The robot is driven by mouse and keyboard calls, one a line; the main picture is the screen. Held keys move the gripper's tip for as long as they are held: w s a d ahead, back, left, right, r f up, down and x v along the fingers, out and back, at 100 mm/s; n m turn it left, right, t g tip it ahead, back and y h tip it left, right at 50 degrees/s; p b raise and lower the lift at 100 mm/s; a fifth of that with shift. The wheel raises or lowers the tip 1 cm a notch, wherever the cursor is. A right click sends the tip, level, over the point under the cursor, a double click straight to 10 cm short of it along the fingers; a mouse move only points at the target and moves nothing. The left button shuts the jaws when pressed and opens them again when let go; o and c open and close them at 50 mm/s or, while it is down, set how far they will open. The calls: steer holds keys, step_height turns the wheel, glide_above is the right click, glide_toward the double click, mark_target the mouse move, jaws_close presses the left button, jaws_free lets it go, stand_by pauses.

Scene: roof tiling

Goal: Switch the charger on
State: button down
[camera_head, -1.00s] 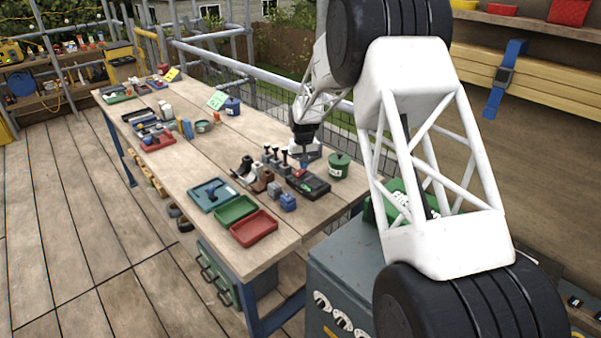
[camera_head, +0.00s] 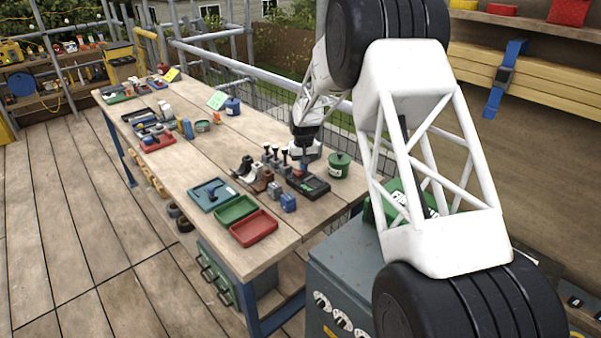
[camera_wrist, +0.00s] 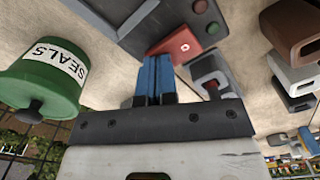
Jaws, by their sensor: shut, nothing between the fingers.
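The charger (camera_head: 310,187) is a dark grey box on the workbench, below my gripper in the head view. A red piece with a small white mark (camera_wrist: 178,46), which looks like a rocker switch, is beside the casing, just beyond my fingertips. My gripper (camera_wrist: 154,62) has blue fingers, shut and empty, pointing at the red piece. I cannot tell whether they touch it. The fingertips are small in the head view (camera_head: 304,168).
A green pot labelled SEALS (camera_wrist: 42,78) stands close to the left of my fingers in the wrist view. Grey block-like holders (camera_wrist: 212,75) stand close on the right. Green (camera_head: 236,208) and red (camera_head: 254,228) trays lie near the bench's front edge.

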stand_by(0.3)
steer(key=shift+r, duration=3.45)
